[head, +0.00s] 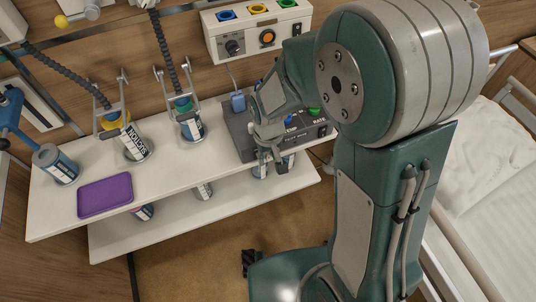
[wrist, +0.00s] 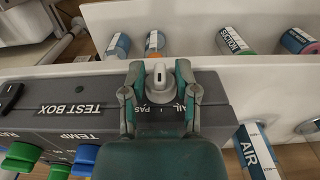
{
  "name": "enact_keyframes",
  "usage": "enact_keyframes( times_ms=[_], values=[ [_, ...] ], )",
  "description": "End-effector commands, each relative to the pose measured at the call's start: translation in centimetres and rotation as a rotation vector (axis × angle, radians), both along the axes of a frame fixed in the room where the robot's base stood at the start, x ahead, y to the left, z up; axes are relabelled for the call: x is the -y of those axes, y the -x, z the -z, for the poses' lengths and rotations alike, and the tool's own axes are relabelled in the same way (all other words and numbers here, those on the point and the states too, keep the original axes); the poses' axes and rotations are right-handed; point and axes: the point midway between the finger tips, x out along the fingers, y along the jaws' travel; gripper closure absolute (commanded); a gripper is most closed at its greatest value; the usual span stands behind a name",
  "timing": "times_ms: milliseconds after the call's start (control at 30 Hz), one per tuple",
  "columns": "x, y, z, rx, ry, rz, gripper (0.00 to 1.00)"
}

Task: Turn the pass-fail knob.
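The grey test box (head: 240,134) stands on the right part of the white upper shelf in the head view. In the wrist view its panel (wrist: 82,92) carries a pale round knob (wrist: 160,72) with a raised grip, beside partly covered pass-fail lettering. My gripper (wrist: 159,69) has one finger on each side of this knob. The fingers are spread, and a narrow gap seems to show between each fingertip and the raised grip; contact lower down cannot be told. In the head view my gripper (head: 268,150) is over the box's front side, and the knob is hidden.
Green and blue knobs (wrist: 86,155) and a black switch (wrist: 10,95) are on the same box. Labelled canisters (head: 135,146) and a purple tray (head: 104,196) stand on the shelf to the left. A bed (head: 490,150) is at the right.

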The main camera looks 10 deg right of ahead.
Motion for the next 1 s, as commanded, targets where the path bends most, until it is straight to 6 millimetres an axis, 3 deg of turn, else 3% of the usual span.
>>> enact_keyframes(
  times_ms=[267, 1000],
  values=[
    [-0.11, 0.08, 0.04, 0.002, 0.022, -0.003, 1.0],
    [-0.43, 0.27, 0.17, 0.103, 0.376, -0.002, 1.0]
  ],
)
